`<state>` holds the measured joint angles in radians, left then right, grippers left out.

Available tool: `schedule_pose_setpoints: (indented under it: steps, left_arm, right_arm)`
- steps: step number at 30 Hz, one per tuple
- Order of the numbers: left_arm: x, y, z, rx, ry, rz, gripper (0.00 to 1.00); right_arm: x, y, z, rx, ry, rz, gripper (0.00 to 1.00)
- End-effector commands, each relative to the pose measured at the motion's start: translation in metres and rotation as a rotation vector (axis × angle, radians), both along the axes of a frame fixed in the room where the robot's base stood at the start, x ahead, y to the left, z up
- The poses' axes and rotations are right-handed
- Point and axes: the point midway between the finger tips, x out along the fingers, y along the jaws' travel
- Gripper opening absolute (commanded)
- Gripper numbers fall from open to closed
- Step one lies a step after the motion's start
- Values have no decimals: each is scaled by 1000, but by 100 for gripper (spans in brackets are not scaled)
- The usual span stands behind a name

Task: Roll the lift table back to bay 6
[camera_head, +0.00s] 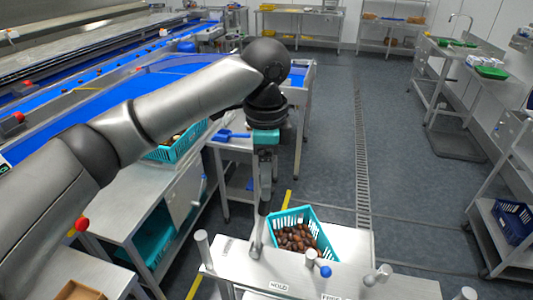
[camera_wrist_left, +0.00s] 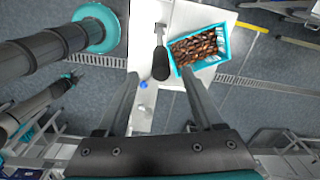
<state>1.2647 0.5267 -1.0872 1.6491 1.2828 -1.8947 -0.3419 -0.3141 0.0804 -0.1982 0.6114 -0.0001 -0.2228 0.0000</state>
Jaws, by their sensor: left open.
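The steel table (camera_head: 345,240) at the bottom of the head view appears to be the lift table; its wheels are hidden. A teal crate (camera_head: 302,235) of brown dates stands on it. Labels reading HOLD and FREE lie near a blue-knobbed lever (camera_head: 325,271). A grey lever with a black grip (camera_wrist_left: 161,65) rises beside the crate. My left gripper (camera_head: 265,182) points down above this lever. In the left wrist view, its open fingers (camera_wrist_left: 158,85) lie either side of the black grip; I cannot tell whether they touch it. No bay 6 marking is readable.
A conveyor with a blue belt (camera_head: 90,95) and steel benches (camera_head: 150,190) stand at left. A drain grate (camera_head: 363,150) runs along the open grey floor. Right are a sink bench (camera_head: 455,50) and a rack with a dark blue crate (camera_head: 515,222). Yellow lines mark the floor.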

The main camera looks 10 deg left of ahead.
Motion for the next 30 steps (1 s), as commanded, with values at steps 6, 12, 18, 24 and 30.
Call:
schedule_pose_setpoints:
  steps: [6,12,18,24,30]
  left_arm:
    - [1,1,-45,1,2,1,69]
    - [2,1,-77,1,2,0,69]
    - [3,1,-92,0,-1,-1,69]
    - [3,1,-95,0,-1,-1,69]
    - [3,1,-94,0,-1,-1,60]
  right_arm:
    - [13,1,3,2,-21,1,40]
    - [20,2,4,4,-34,2,40]
    - [20,2,5,4,-33,2,40]
    - [19,2,5,3,-31,3,40]
    - [16,2,4,4,-27,3,40]
